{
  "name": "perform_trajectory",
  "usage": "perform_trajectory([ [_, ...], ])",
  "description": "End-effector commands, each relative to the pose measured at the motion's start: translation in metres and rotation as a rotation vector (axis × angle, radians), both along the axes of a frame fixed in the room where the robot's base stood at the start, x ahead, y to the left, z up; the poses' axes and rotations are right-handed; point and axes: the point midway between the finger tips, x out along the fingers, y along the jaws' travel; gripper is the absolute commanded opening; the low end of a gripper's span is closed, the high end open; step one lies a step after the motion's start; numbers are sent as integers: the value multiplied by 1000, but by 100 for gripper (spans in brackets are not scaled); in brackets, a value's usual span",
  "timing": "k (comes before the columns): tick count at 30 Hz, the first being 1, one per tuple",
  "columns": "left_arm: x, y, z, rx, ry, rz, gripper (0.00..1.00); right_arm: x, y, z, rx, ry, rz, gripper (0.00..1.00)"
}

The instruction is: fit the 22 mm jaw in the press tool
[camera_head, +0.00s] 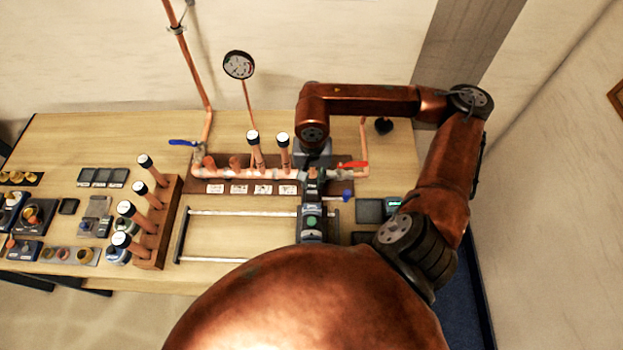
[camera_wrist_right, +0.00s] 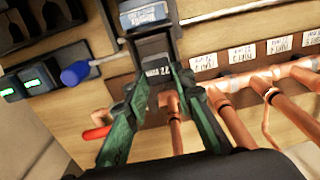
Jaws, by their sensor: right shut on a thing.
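The press tool (camera_head: 312,224) lies at the front of the table, dark with a green button. Its front end with a blue label (camera_wrist_right: 143,14) is at the top of the right wrist view. The grey 22 mm jaw (camera_wrist_right: 157,72), marked 22, sits right at that end, in line with the tool. I cannot tell whether it is fully seated or pinned. My right gripper (camera_wrist_right: 160,82) has its green fingers on either side of the jaw and is shut on it. In the head view the right gripper (camera_head: 313,158) is partly hidden by its own arm. My left gripper is not in view.
The copper manifold (camera_head: 245,174) with upright stubs runs close behind the tool. A red valve lever (camera_head: 353,164) and a blue-ended pin (camera_head: 347,195) are close by on the right. A wooden rack (camera_head: 160,225) of pipes stands left. Bare table lies between the rails.

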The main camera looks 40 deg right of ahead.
Motion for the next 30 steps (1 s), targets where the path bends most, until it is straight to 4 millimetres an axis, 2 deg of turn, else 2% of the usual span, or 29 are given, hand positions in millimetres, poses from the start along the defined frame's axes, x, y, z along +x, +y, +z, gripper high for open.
perform_trajectory([
  [9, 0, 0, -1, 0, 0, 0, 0, 0, 0, 0, 0, -1, 0, 0],
  [10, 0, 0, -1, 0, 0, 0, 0, 0, 0, 0, 0, -1, 0, 25],
  [18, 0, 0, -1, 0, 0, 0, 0, 0, 0, 0, 1, -1, 0, 43],
  [24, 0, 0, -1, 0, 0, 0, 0, 0, 0, -1, 0, 1, 0, 44],
  [30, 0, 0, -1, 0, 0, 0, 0, 0, 0, -1, 0, 1, 0, 58],
])
